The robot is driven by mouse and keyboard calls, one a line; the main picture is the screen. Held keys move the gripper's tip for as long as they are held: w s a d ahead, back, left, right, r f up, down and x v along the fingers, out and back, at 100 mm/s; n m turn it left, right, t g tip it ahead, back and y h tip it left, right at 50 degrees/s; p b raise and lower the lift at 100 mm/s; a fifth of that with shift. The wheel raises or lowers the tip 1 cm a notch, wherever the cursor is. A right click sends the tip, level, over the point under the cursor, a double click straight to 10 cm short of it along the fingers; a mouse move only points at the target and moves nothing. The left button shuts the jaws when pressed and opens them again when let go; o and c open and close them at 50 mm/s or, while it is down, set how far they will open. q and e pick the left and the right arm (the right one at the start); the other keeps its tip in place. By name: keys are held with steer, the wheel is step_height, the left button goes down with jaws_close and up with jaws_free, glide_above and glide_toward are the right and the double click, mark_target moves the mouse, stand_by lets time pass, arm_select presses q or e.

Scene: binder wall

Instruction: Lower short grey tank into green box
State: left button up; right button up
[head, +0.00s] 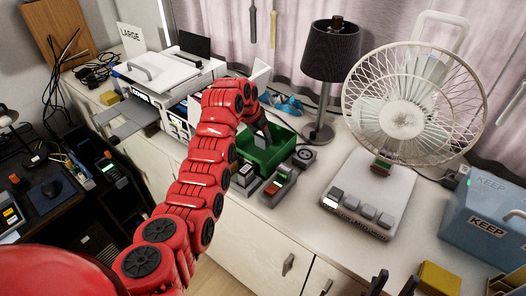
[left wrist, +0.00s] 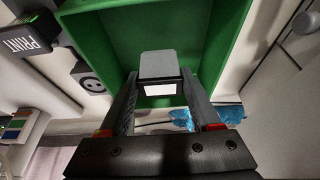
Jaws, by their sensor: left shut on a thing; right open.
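The short grey tank, a small grey block with a white label, shows between my left fingers in the left wrist view (left wrist: 158,66). My left gripper (head: 262,130) is shut on it and points down at the green box. The green box (head: 283,157) stands open on the white counter; its walls also show in the left wrist view (left wrist: 226,50). The tank (head: 261,141) appears over or inside the box opening; its exact height is unclear. My red left arm hides part of the box's left side. My right gripper (head: 394,285) is open and empty at the bottom edge.
A grey tray (head: 277,186) with several small blocks sits in front of the box. A dark lamp (head: 330,55), a fan (head: 410,105) and a blue KEEP box (head: 485,220) stand further right; a white printer (head: 165,75) stands left.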

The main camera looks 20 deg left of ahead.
mark_target(260, 141)
arm_select(q)
steer(key=shift+f+b, duration=1.05)
steer(key=shift+f, duration=1)
stand_by(0.6)
steer(key=o, duration=1.5)
steer(key=shift+c, duration=0.2)
steer(key=shift+r, duration=0.1)
